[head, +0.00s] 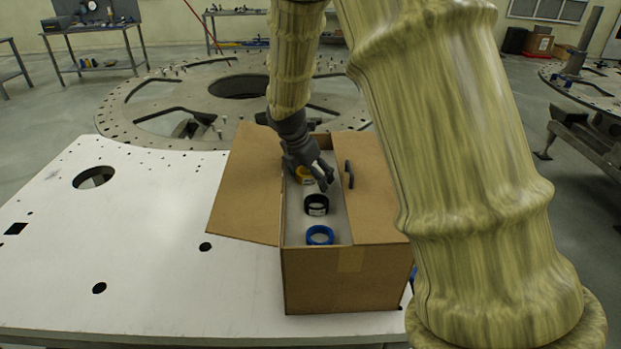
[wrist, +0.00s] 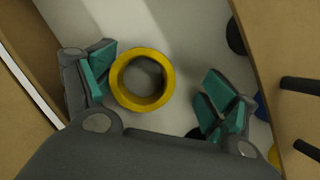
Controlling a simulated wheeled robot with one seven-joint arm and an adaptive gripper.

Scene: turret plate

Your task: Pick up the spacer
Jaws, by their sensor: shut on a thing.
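The yellow ring-shaped spacer (wrist: 168,83) lies between the fingers of my gripper (wrist: 155,95) in the wrist view. Its left side is close against the left finger's green pad; a gap shows between its right side and the right finger in this view. In the head view my gripper (head: 322,178) reaches into the open cardboard box, partly hiding the yellow spacer (head: 306,179). A black ring (head: 316,205) and a blue ring (head: 320,235) lie in the box nearer the front. The yellow spacer's contact with the box floor cannot be made out.
The cardboard box (head: 340,285) has its flaps folded out to both sides, and its walls stand close to my gripper. A dark handle-like piece (head: 349,174) is by the right flap. The box rests on a white plate (head: 150,245) with holes, clear on the left.

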